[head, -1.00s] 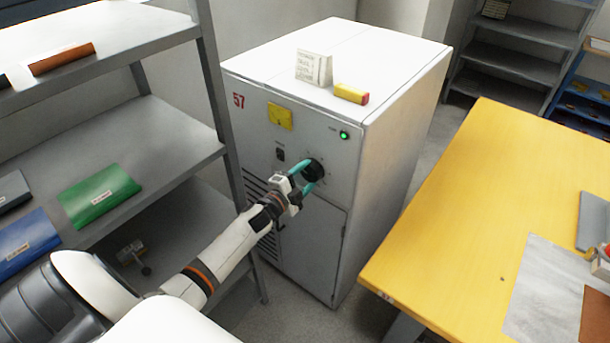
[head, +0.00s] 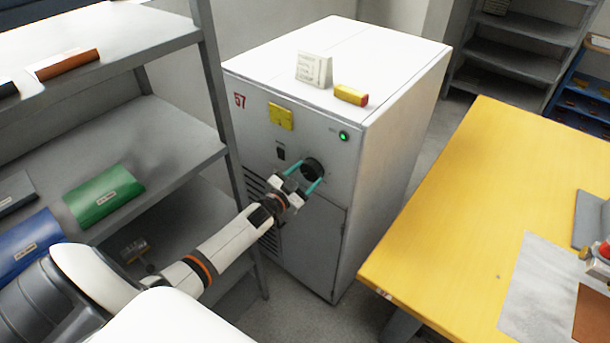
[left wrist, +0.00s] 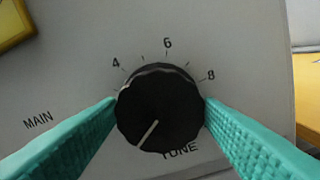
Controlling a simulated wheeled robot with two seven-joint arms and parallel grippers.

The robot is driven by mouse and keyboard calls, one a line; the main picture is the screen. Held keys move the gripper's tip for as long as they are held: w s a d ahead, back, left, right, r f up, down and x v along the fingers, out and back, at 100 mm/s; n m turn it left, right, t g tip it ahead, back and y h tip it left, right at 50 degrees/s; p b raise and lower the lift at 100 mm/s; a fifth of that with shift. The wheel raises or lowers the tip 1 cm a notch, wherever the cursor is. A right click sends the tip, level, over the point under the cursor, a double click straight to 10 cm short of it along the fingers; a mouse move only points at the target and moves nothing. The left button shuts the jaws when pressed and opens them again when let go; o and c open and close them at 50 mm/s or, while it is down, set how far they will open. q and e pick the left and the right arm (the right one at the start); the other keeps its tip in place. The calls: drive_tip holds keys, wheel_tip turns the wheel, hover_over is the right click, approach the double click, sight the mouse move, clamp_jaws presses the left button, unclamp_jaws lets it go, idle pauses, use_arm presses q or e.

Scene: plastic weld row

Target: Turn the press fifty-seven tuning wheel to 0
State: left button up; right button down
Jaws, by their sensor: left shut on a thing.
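The press fifty-seven (head: 300,130) is a white cabinet with a red 57 on its front. Its black tuning wheel (head: 314,168) sits on the upper front panel. In the left wrist view the wheel (left wrist: 160,108) shows a pale pointer line aimed down and slightly left, near the TUNE label. The marks 4, 6 and 8 show around its upper side; 0 is not visible. My left gripper (head: 305,175) is shut on the wheel, with a teal finger on each side, also seen in the left wrist view (left wrist: 160,115). My right gripper is not in view.
A green lamp (head: 344,136) is lit on the panel, beside a yellow plate (head: 281,116). Grey shelving (head: 150,135) stands close at left; a yellow table (head: 490,190) stands at right.

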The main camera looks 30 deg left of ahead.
use_arm(q)
drive_tip(key=shift+n, duration=0.8)
drive_tip(key=shift+f, duration=0.1)
drive_tip(key=o, duration=1)
drive_tip(key=shift+c, duration=0.2)
drive_tip(key=shift+s, duration=0.1)
drive_tip(key=s+a+b, duration=0.1)
drive_tip(key=s, duration=1.1)
drive_tip(key=shift+b, duration=0.3)
